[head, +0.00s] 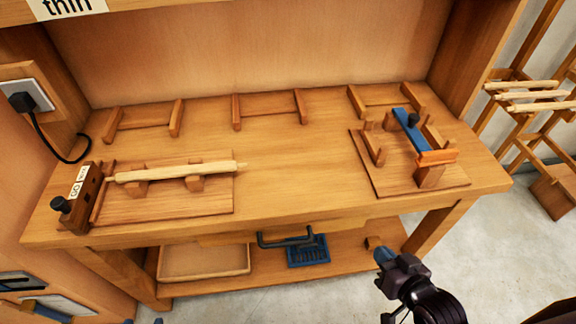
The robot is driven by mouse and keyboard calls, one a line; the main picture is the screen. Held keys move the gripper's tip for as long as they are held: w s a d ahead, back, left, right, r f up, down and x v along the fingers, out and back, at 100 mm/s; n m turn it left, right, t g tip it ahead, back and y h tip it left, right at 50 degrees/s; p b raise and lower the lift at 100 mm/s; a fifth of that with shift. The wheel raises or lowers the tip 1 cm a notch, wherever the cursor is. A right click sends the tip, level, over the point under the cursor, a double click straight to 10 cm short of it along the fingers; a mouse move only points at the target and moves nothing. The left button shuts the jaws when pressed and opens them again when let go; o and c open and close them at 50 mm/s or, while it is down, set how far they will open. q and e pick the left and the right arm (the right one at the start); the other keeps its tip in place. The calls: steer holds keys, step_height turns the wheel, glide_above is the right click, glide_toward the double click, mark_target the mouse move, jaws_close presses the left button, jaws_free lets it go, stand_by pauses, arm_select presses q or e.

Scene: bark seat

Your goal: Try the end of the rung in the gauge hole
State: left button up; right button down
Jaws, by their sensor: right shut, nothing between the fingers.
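The rung (175,172), a pale turned rod, lies across two small wooden supports on a board at the left of the bench. Its left end points toward the gauge block (84,205), a dark wooden block with a white label and a black knob. A small gap shows between rung and block; the hole is not clearly visible. My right gripper (383,256) is shut and empty, in front of the bench and far right of the rung. Two blue tips of my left gripper (143,321) just show at the bottom edge, apart, with nothing seen between them.
A blue-and-orange jig (410,130) stands on a board at the bench's right. Several empty wooden racks (268,108) line the back. The bench middle is clear.

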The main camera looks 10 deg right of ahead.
steer(key=shift+w+a+r+m+y+b, duration=3.85)
steer(key=shift+w+r+m+y, duration=0.3)
steer(key=shift+w+y, duration=0.65)
steer(key=x, duration=1.8)
steer(key=shift+a+f, duration=0.2)
steer(key=shift+a, duration=1.9)
arm_select(q)
step_height(320, 180, down, 7)
steer(key=g, duration=0.1)
steer(key=shift+w+d, duration=0.25)
steer(key=shift+d, duration=0.05)
arm_select(e)
steer(key=shift+a, duration=0.1)
arm_select(q)
steer(key=shift+s+f, duration=0.1)
steer(key=shift+s, duration=0.15)
